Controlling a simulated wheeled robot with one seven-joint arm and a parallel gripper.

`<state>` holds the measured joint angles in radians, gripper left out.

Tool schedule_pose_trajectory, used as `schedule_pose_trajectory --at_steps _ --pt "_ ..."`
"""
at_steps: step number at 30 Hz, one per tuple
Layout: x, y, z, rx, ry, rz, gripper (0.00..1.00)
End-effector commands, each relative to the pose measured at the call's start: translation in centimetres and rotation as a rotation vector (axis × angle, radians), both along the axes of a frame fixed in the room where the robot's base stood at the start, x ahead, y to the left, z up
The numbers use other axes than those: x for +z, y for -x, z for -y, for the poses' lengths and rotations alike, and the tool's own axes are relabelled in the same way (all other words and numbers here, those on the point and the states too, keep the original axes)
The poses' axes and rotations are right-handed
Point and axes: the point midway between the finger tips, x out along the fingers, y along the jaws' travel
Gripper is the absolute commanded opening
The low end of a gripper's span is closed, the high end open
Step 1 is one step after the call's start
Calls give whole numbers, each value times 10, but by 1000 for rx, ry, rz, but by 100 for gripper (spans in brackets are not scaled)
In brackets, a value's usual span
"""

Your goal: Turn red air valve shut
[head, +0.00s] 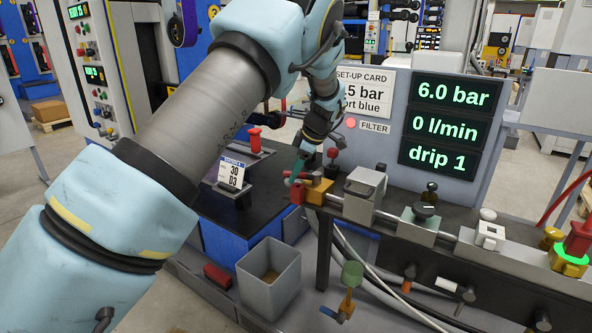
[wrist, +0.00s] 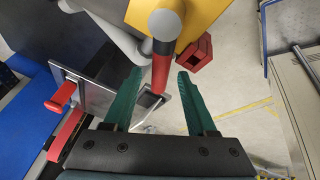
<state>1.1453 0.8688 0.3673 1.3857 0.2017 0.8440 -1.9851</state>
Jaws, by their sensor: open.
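The air valve has a yellow-orange body (head: 319,188) at the left end of the pipe row in the head view. Its body also shows at the top of the wrist view (wrist: 208,18). A red lever (wrist: 160,72) with a dark band runs down from a round grey end. My gripper (wrist: 160,76) is open, with a green finger on either side of the lever and visible gaps to both. In the head view my gripper (head: 296,172) is at the valve's left side, partly hidden by my arm. A red square fitting (wrist: 194,52) sits beside the body.
Displays (head: 452,125) read 6.0 bar, 0 l/min and drip 1. A red-topped yellow unit with a green ring (head: 570,259) is far right. A grey bin (head: 269,282) stands below.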

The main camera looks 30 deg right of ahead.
Motion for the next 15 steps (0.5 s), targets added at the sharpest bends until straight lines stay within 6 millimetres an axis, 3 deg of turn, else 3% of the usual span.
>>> schedule_pose_trajectory --at_steps 5,15 --pt "13 6 4 -2 2 2 57" --pt "72 31 16 -2 4 2 57"
